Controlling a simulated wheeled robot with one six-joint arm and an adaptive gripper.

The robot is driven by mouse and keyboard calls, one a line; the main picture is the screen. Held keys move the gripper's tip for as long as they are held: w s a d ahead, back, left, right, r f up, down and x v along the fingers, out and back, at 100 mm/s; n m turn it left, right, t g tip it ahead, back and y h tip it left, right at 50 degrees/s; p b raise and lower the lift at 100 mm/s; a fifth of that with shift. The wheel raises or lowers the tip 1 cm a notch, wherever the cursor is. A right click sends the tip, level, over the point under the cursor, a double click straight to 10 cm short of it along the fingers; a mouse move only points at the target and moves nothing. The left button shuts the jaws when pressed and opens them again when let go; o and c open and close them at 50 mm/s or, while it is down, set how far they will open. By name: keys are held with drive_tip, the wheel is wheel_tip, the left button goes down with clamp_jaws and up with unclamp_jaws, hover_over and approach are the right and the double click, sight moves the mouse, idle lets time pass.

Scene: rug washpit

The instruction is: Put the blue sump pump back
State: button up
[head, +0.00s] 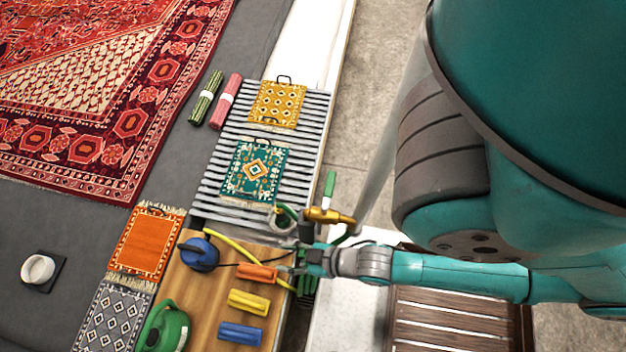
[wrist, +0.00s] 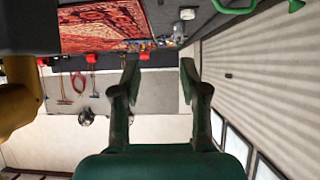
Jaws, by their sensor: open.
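The blue sump pump (head: 198,254) stands on the wooden board (head: 186,288) at the lower left of the head view. A thin black cable runs from it to the right. A yellow hose lies just beside it; I cannot tell whether they are joined. My gripper (head: 292,265) is to the right of the pump, apart from it, over the board's right edge. In the wrist view my gripper (wrist: 159,75) has its two fingers spread with nothing between them. I do not make out the pump in the wrist view.
An orange brush-like block (head: 257,273), a yellow block (head: 248,301) and a blue block (head: 240,333) lie near my gripper. A green can (head: 166,328) stands at the board's front. A brass tap (head: 328,215) rises close behind my gripper. Small rugs (head: 255,172) lie on the slatted rack.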

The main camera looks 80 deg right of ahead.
drive_tip(key=s+r+t, duration=0.1)
drive_tip(key=s+r, duration=0.2)
drive_tip(key=r, duration=0.4)
drive_tip(key=s+r+t, duration=0.2)
drive_tip(key=s+r, duration=0.1)
drive_tip(key=r, duration=0.5)
drive_tip(key=shift+r, duration=0.3)
drive_tip(key=shift+s, duration=0.1)
